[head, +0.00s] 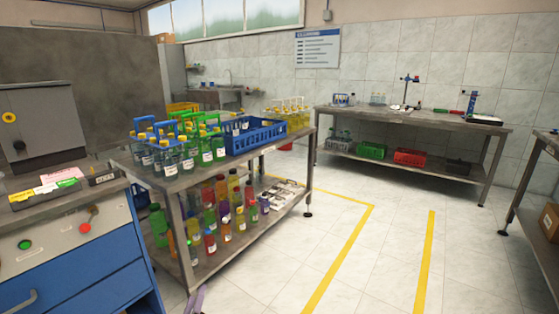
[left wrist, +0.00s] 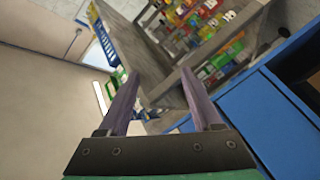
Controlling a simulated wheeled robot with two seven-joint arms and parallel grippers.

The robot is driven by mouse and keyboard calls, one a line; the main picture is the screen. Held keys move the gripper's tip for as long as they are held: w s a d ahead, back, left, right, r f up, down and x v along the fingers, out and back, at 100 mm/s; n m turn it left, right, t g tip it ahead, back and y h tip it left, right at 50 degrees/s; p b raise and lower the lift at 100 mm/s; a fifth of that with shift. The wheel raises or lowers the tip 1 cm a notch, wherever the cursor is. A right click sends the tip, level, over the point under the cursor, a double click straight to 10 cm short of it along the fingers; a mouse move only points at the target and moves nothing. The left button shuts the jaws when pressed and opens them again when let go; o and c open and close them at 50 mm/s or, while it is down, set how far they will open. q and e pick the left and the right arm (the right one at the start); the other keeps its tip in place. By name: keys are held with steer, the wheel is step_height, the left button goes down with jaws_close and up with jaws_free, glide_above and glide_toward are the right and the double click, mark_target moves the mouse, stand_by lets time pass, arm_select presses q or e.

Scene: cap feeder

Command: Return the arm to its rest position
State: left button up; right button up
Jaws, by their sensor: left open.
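My left gripper (left wrist: 158,74) shows in the left wrist view with its two purple-grey fingers spread apart and nothing between them. In the head view only a small purplish part of it (head: 197,300) shows at the bottom edge, beside the blue cabinet and in front of the metal cart. The rest of my left arm is hidden there. In the left wrist view the cart (left wrist: 150,82) appears tilted beyond the fingers, and the blue cabinet (left wrist: 258,112) lies to the right. My right gripper is not in view.
The blue cabinet (head: 85,268) with buttons and a grey machine (head: 45,125) stands at the left. The cart (head: 178,181) carries bottles and a blue crate (head: 256,141). A workbench (head: 420,120) stands at the back right. The tiled floor (head: 385,240) between is clear.

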arm_select(q)
steer(key=s+d+f+m+g+h, duration=0.2)
steer(key=s+f+m+g, duration=0.35)
steer(key=s+f, duration=0.65)
steer(key=s+d+f+m+g+h, duration=0.1)
steer(key=s+d+f+m+g, duration=0.35)
steer(key=s+f, duration=0.75)
steer(key=s+a+f+m+g+y, duration=0.1)
steer(key=s+a+f+m+g, duration=0.15)
steer(key=s, duration=0.35)
steer(key=s+a+f+m+g, duration=0.1)
steer(key=s+a+f+g, duration=0.1)
steer(key=s+g, duration=0.3)
steer(key=s+a+r+t+p, duration=0.1)
steer(key=s+a+r+p, duration=0.1)
steer(key=s+r+p, duration=0.9)
steer(key=s+p, duration=0.1)
steer(key=p, duration=0.9)
steer(key=shift+s+a+r, duration=0.3)
steer(key=shift+r, duration=0.05)
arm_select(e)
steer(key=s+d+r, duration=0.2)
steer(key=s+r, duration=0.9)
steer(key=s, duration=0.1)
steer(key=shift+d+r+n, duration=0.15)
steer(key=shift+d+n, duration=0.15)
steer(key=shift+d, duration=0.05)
